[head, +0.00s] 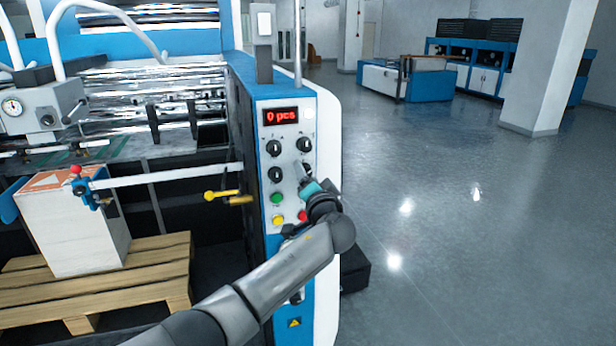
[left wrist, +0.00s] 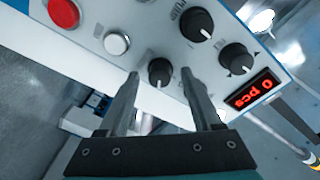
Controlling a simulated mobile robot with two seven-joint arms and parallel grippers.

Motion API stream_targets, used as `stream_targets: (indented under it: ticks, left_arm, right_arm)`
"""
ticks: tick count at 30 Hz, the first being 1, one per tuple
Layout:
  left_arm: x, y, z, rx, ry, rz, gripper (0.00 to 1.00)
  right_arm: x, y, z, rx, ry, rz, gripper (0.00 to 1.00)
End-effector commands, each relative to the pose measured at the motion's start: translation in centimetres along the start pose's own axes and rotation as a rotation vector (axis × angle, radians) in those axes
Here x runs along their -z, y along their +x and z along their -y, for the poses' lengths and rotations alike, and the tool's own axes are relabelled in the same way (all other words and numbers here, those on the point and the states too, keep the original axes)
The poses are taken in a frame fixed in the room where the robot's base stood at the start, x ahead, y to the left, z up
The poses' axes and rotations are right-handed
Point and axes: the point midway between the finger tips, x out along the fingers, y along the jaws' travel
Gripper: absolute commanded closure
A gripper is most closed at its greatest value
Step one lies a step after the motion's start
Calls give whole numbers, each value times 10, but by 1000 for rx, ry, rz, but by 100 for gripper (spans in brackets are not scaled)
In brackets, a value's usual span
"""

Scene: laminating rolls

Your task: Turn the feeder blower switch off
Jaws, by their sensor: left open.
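The control panel (head: 290,130) stands on the machine's blue end post, with several black rotary knobs. Their labels are too small or blurred to read, so I cannot tell which is the feeder blower switch. My left gripper (head: 301,176) is at the panel's right-hand knob column, hiding part of the lower right knob (head: 308,169). In the left wrist view my left gripper (left wrist: 159,76) is open, with a black knob (left wrist: 160,71) showing between its fingertips. I cannot tell whether they touch it. My right gripper is not in view.
A red display (head: 281,116) reads "0 pcs". Other knobs (head: 304,145), a green button (head: 277,198), a yellow button (head: 278,219) and a red button (head: 302,215) are close by. A yellow-handled lever (head: 221,195) sticks out left of the panel. Open floor lies to the right.

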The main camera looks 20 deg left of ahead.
Motion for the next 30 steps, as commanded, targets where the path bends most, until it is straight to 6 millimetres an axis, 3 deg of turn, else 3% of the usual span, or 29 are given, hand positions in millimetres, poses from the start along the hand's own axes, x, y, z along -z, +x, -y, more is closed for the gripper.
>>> stream_targets:
  ticks: [5, 22, 30]
  left_arm:
    - [0, 0, 0, 0, 0, -1, 35]
    - [0, 0, 0, -1, 0, 0, 99]
    - [0, 0, -1, -1, -1, 0, 100]
  right_arm:
    - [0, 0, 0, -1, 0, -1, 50]
    - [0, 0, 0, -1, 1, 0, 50]
    - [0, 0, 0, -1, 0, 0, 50]
